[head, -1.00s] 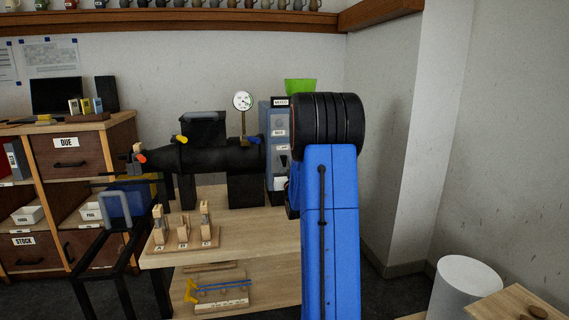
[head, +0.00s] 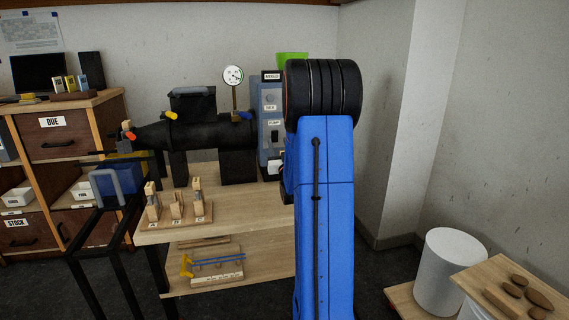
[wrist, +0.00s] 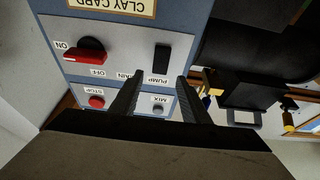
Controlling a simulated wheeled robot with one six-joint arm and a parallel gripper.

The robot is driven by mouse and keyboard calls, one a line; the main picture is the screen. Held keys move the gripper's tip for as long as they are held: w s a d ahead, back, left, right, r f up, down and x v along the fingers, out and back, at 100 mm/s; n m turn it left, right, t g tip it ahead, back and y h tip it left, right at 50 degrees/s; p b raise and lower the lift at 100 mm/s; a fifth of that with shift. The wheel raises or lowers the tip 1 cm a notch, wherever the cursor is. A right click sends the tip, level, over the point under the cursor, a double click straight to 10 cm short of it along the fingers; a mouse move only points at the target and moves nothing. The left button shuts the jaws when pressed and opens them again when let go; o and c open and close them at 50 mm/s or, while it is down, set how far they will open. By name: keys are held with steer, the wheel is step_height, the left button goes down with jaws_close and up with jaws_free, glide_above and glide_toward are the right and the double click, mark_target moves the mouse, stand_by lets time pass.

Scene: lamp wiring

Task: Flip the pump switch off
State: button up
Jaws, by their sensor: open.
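The pump switch (wrist: 162,58) is a black upright rocker on a pale plate of the blue-grey control box, above an upside-down PUMP label in the wrist view. It also shows small on the box in the head view (head: 274,137). My gripper (wrist: 160,80) is open and empty. Its two dark fingers point at the panel, one on each side of the PUMP label, with the switch just beyond the tips. I cannot tell whether they touch the panel. My blue arm covers the box's right side in the head view. Which way the rocker is tipped is not clear.
A black machine barrel (head: 200,133) adjoins the box. Wooden blocks (head: 176,207) stand at the bench front. A white bin (head: 450,270) is right.

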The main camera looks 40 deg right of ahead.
steer(key=v, duration=1.3)
steer(key=shift+d, duration=0.15)
steer(key=s+a+f+n+g+y, duration=0.2)
steer(key=a+g+y, duration=0.45)
steer(key=a, duration=1.55)
steer(key=s+a+f+n+g+y, duration=0.1)
steer(key=s+a+n+g+y, duration=0.1)
steer(key=s+a, duration=0.6)
steer(key=s+a+f+n+g+y, duration=0.2)
steer(key=s+a+g, duration=0.3)
steer(key=s+a, duration=0.4)
steer(key=s+y, duration=0.1)
steer(key=s, duration=0.6)
steer(key=shift+s+a+f, duration=0.2)
steer(key=shift+s, duration=0.2)
